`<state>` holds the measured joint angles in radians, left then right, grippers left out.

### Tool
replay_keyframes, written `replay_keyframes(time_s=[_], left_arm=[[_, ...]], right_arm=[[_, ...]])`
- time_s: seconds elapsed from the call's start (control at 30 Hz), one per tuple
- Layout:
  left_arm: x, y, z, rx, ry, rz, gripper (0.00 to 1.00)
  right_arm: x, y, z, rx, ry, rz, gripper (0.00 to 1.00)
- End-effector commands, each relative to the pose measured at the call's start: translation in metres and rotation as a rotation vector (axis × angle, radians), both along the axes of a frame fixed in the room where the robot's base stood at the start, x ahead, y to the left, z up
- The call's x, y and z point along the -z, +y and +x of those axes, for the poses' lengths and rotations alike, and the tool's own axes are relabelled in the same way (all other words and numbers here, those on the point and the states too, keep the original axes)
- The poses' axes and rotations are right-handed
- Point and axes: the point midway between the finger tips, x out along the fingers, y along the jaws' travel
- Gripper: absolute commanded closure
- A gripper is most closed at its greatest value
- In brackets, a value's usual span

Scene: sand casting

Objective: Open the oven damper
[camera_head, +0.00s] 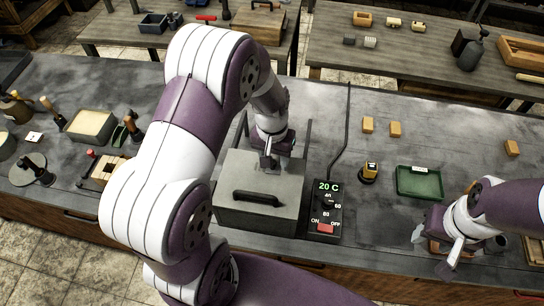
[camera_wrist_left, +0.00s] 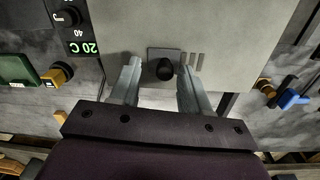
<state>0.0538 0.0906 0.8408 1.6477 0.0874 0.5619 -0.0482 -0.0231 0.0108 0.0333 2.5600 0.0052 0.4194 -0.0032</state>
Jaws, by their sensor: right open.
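The oven (camera_head: 257,205) is a grey box with a black bar handle on its front. In the left wrist view its pale top (camera_wrist_left: 235,40) carries a dark plate with a round black damper knob (camera_wrist_left: 165,69), beside several short slots. My left gripper (camera_head: 268,163) is at the oven's back top edge. In the left wrist view the left gripper (camera_wrist_left: 162,85) is open, its fingers on either side of the knob, with a visible gap on the left and a narrower one on the right. My right gripper (camera_head: 452,250) is open at the right of the bench.
A control box (camera_head: 325,208) reading 20 C, with a dial and red switch, stands right of the oven. A green tray (camera_head: 419,183), a yellow-black item (camera_head: 369,172) and tan blocks (camera_head: 395,129) lie further right. Casting tools and containers (camera_head: 92,127) crowd the left bench.

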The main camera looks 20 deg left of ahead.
Motion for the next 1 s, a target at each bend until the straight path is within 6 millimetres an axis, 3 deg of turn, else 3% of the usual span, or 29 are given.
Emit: replay_keyframes(time_s=[0.27, 0.37, 0.7, 0.83, 1.0], left_arm=[[-0.004, 0.001, 0.000, 0.000, -0.001, 0.000, 0.54], [-0.021, 0.001, 0.001, 0.001, -0.004, 0.000, 0.54], [-0.107, 0.004, 0.000, 0.000, -0.003, 0.002, 0.54], [-0.123, 0.004, 0.000, 0.000, -0.002, 0.002, 0.54], [-0.127, 0.004, -0.001, 0.000, 0.000, 0.002, 0.54]], right_arm=[[0.001, 0.000, 0.000, 0.000, 0.000, 0.000, 0.51], [0.004, 0.000, 0.000, 0.000, 0.000, 0.000, 0.51], [0.013, 0.000, 0.000, 0.000, 0.000, 0.000, 0.51], [0.014, 0.000, 0.000, 0.000, 0.000, 0.000, 0.51], [0.013, 0.000, 0.000, 0.000, 0.000, 0.000, 0.51]])
